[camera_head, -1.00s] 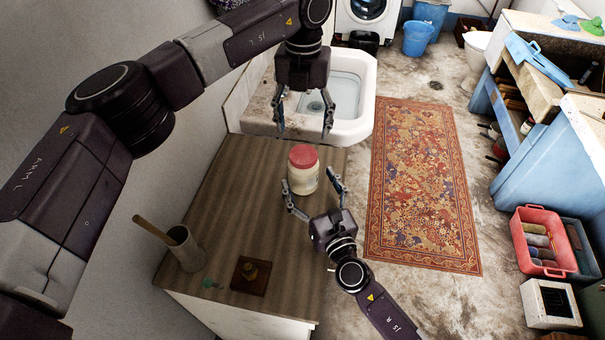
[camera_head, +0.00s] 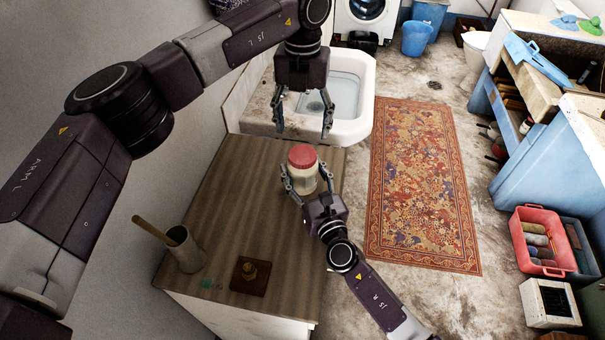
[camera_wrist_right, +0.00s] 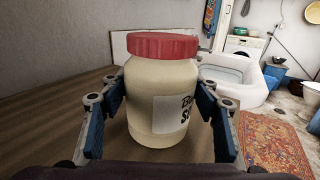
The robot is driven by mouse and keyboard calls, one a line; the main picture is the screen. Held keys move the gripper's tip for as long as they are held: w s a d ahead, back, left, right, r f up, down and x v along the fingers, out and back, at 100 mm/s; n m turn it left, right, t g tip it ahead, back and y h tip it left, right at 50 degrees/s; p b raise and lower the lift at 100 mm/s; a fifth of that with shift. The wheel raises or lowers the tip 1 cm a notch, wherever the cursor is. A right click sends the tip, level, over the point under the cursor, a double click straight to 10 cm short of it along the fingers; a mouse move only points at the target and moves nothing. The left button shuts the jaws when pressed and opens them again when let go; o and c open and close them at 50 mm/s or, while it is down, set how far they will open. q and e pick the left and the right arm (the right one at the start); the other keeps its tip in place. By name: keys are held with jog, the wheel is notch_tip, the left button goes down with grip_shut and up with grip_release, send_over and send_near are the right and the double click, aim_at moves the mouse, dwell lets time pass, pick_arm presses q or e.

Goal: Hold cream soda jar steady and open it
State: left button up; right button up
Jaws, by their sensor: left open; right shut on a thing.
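The cream soda jar (camera_head: 303,178) is cream-coloured with a red lid (camera_head: 302,156) and stands upright on the wooden counter top. In the right wrist view the jar (camera_wrist_right: 158,110) has a pale label with dark lettering, partly cut off, and its red lid (camera_wrist_right: 162,45) is on. My right gripper (camera_head: 308,184) is around the jar's body from the front, a finger on each side, shut on it; its fingers (camera_wrist_right: 160,118) also show in the right wrist view. My left gripper (camera_head: 302,128) is open and empty, pointing down beyond and above the jar.
A white sink (camera_head: 368,95) adjoins the counter's far end. A grey pot with a wooden handle (camera_head: 186,250) and a small wooden block with a brass piece (camera_head: 249,277) stand on the counter (camera_head: 222,215) nearer me. A patterned rug (camera_head: 420,190) lies on the floor to the right.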

aim_at(303, 154)
grip_shut()
pick_arm(q)
jog(key=m, duration=0.3)
jog(key=shift+m, duration=0.3)
jog(key=m, duration=3.2)
jog(key=shift+f, duration=0.35)
notch_tip(303, 154, down, 7)
jog(key=shift+f, duration=0.15)
jog(key=shift+c, duration=0.6)
